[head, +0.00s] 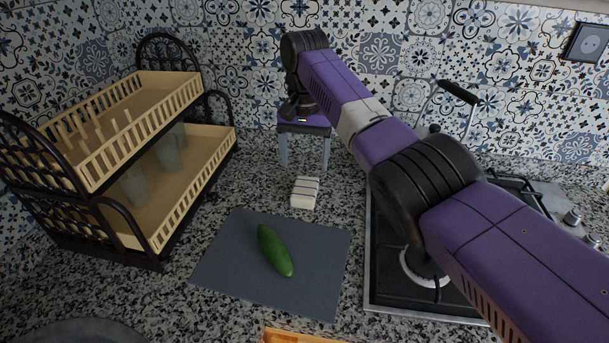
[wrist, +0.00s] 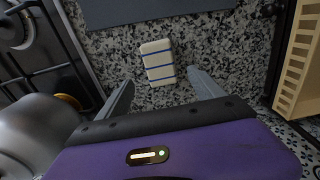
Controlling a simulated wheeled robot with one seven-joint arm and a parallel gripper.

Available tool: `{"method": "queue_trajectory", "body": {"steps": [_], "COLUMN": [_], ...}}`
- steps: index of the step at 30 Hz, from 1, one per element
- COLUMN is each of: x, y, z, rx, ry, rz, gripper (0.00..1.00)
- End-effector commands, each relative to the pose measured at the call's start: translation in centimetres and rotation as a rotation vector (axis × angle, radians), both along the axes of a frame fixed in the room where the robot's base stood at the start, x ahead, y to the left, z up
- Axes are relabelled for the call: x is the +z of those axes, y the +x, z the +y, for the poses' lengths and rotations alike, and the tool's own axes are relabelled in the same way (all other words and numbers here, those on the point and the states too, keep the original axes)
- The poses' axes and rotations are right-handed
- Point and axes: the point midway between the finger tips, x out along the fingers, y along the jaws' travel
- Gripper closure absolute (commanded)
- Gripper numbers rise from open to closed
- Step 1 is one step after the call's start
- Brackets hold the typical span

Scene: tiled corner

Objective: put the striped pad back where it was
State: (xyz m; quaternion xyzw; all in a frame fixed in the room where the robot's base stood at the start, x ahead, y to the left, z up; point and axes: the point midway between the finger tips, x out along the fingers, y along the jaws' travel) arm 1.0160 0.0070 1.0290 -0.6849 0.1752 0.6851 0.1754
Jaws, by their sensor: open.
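The striped pad (head: 305,192) is a small cream block with dark stripes. It lies flat on the speckled counter, just behind the grey cutting mat (head: 215,262). In the wrist view the pad (wrist: 157,62) shows blue stripes and lies just ahead of the gap between my fingers. My gripper (head: 304,160) points down behind the pad, near the tiled wall. Its two grey fingers are spread wide with nothing between them, and they also show in the wrist view (wrist: 160,82). The pad looks free of both fingers; their height above the counter is hard to tell.
A green cucumber (head: 274,250) lies on the mat. A two-tier rack (head: 187,205) with cups stands at left. A black gas hob (head: 385,270) with a pan or lid handle (head: 457,92) is at right, partly behind my arm. Bare counter surrounds the pad.

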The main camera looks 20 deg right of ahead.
Motion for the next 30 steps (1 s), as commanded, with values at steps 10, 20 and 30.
{"method": "queue_trajectory", "body": {"steps": [10, 20, 30], "x": [2.5, 2.5, 7.1], "y": [0.0, 0.0, 0.0], "z": [0.0, 0.0, 0.0], "rx": [0.0, 0.0, 0.0], "ry": [0.0, 0.0, 0.0], "rz": [0.001, 0.001, 0.001], "gripper": [0.23, 0.23, 0.23]}}
